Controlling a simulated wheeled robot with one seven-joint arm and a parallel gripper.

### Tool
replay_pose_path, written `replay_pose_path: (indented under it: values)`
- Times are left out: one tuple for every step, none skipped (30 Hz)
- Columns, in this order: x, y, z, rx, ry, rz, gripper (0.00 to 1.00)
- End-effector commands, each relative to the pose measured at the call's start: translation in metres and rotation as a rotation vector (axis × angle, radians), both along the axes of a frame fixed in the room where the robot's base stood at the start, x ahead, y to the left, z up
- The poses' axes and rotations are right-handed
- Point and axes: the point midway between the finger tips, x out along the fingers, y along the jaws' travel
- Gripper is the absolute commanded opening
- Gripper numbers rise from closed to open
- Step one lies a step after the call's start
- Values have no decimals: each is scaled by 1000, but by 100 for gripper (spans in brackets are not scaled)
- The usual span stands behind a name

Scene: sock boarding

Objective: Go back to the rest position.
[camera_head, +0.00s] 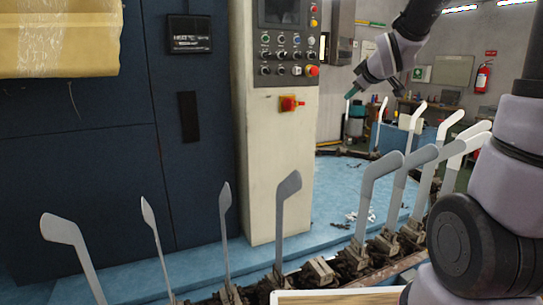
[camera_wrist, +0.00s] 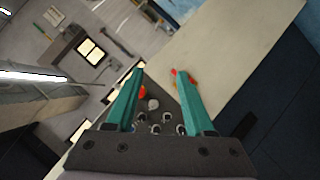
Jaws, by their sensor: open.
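My gripper (camera_head: 352,93) is raised at the upper right of the head view, in front of the back of the room and to the right of the control panel. In the wrist view its two teal fingers (camera_wrist: 158,85) stand apart with nothing between them. The control cabinet with its buttons (camera_wrist: 155,122) shows behind the fingers. Several sock boards stand in a row below my gripper. A grey board (camera_head: 289,187) stands bare in the middle, and a pale board (camera_head: 366,193) stands to its right.
A cream control cabinet (camera_head: 262,170) with a red switch (camera_head: 291,104) stands beside the dark blue machine (camera_head: 100,165). More flat boards (camera_head: 226,215) stand along the curved conveyor. A wooden surface edge (camera_head: 340,296) shows at the bottom. The air around my gripper looks clear.

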Motion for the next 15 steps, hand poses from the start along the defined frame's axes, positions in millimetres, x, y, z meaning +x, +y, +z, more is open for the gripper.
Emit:
replay_pose_path:
  values:
    - [-25,-5,10,84,41,-65,53]
    - [-39,-8,12,140,73,-105,53]
    - [-59,-10,14,213,114,-159,53]
    - [-74,-12,15,270,145,-199,53]
    - [-90,-13,15,327,176,-240,53]
    - [-111,-14,16,404,218,-294,53]
    - [-127,-14,16,462,249,-335,53]
    - [-143,-13,15,518,279,-373,53]
    - [-164,-12,14,592,320,-424,53]
    - [-179,-10,13,645,350,-459,53]
    - [-194,-8,12,694,380,-492,53]
    - [-211,-5,11,756,414,-532,53]
    - [-223,-3,9,796,440,-560,53]
    - [-234,-1,8,833,463,-584,53]
    - [-247,2,6,877,492,-613,53]
